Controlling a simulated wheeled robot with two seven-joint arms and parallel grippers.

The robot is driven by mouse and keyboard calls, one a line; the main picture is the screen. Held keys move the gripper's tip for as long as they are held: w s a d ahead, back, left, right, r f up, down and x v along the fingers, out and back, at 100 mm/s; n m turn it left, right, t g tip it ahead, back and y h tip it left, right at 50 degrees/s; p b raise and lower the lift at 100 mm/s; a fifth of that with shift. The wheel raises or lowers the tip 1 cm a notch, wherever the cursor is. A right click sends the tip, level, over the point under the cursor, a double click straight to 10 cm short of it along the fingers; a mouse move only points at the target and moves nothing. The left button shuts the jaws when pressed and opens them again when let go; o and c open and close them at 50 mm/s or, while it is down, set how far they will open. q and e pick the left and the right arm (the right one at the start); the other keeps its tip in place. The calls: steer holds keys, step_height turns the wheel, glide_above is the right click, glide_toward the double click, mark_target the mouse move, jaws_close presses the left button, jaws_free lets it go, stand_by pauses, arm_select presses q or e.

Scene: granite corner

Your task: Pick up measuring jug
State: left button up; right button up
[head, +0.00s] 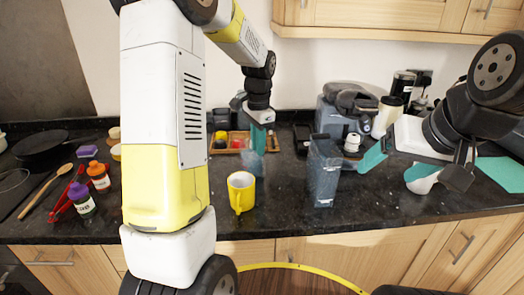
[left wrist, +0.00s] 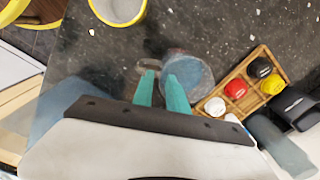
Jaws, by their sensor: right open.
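The measuring jug (left wrist: 190,72) is a clear, bluish round vessel on the counter. It is faint in the head view (head: 256,166), just behind and right of a yellow mug (head: 241,190). My left gripper (head: 258,140) points down over the jug. In the left wrist view its teal fingers (left wrist: 162,80) stand a little apart, one by the jug's handle (left wrist: 150,65), the other overlapping the jug's near side. Whether they grip it is unclear. My right gripper (head: 397,166) is open, right of a grey-blue translucent container (head: 324,172).
A wooden tray (left wrist: 237,85) with several coloured lids lies right of the jug in the wrist view. The head view shows bottles (head: 82,202), a black pan (head: 40,145) and utensils at left. A coffee machine (head: 347,100) stands behind. Front counter between mug and container is clear.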

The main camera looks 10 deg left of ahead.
arm_select(q)
glide_above(257, 177)
step_height(257, 177, down, 7)
steer(key=shift+w+r, duration=0.1)
steer(key=shift+w, duration=0.05)
jaws_close()
steer(key=shift+r, duration=0.1)
stand_by(1.4)
